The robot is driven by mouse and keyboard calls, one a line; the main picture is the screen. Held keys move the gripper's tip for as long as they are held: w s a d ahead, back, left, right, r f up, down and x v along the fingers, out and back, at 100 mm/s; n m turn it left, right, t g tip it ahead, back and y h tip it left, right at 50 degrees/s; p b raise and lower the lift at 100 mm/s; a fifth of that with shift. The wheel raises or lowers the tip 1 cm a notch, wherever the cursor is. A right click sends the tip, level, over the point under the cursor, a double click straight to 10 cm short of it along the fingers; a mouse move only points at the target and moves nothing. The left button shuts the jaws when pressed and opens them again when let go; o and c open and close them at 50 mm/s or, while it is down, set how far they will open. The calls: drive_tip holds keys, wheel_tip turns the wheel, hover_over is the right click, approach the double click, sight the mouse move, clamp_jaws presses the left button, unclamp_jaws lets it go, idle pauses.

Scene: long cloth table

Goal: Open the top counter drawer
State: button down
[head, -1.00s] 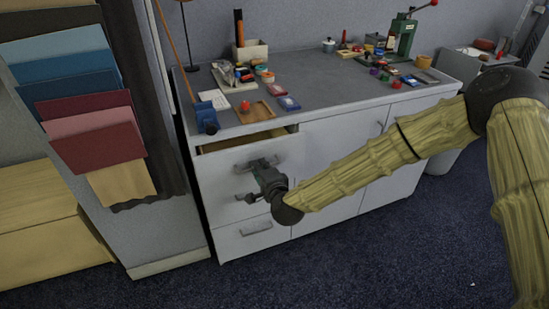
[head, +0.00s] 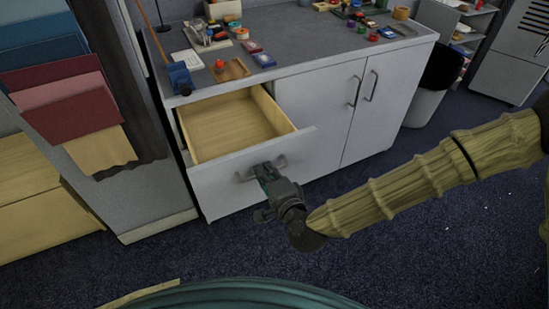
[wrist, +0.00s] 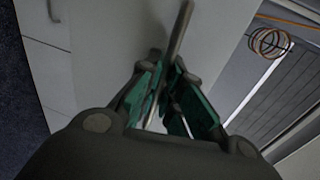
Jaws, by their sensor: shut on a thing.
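The top counter drawer (head: 232,126) is pulled well out of the white counter, and its empty wooden inside shows in the head view. Its white front (head: 215,185) faces my arm. My gripper (head: 268,177) is at the front, shut on the drawer handle (head: 280,162). In the wrist view the green-padded fingers (wrist: 172,100) close around the grey handle bar (wrist: 180,30), with the pale drawer front behind. The exact finger contact is partly hidden by the gripper body.
The countertop (head: 300,48) holds a wooden tray (head: 230,69), a blue item (head: 180,78) and several small things. Closed cupboard doors (head: 320,115) are to the right. A grey bin (head: 430,90) stands beyond. Cloth samples (head: 70,100) hang at the left. Carpet is open in front.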

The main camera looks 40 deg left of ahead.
drive_tip(key=shift+s+d, duration=0.15)
drive_tip(key=shift+s, duration=0.15)
drive_tip(key=c, duration=1.7)
unclamp_jaws()
drive_tip(key=shift+o, duration=0.5)
drive_tip(key=shift+w+d, duration=0.1)
drive_tip(key=v, duration=1.2)
